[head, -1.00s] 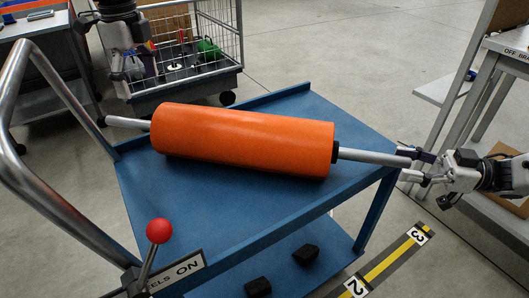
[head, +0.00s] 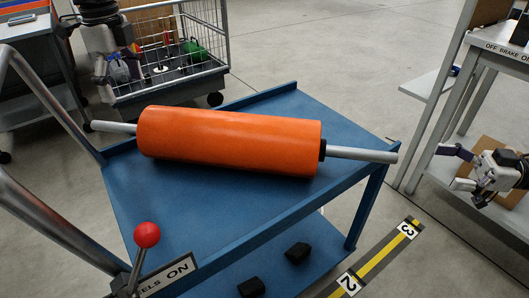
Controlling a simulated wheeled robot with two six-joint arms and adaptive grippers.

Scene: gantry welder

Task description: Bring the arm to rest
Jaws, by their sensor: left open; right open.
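My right gripper (head: 454,168) is open and empty at the right edge, apart from the bare right end of the roller's shaft. My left gripper (head: 113,68) is at the upper left, beyond the cart and in front of the wire cage; it is open, though its fingers are small and hard to make out. The orange roller (head: 228,141) lies on the blue cart (head: 250,222).
A wire cage trolley (head: 205,75) with a green item stands behind the cart. A red-knobbed lever (head: 147,235) rises at the front left. A grey bench (head: 490,62) stands at right. Black blocks (head: 297,252) lie on the lower shelf.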

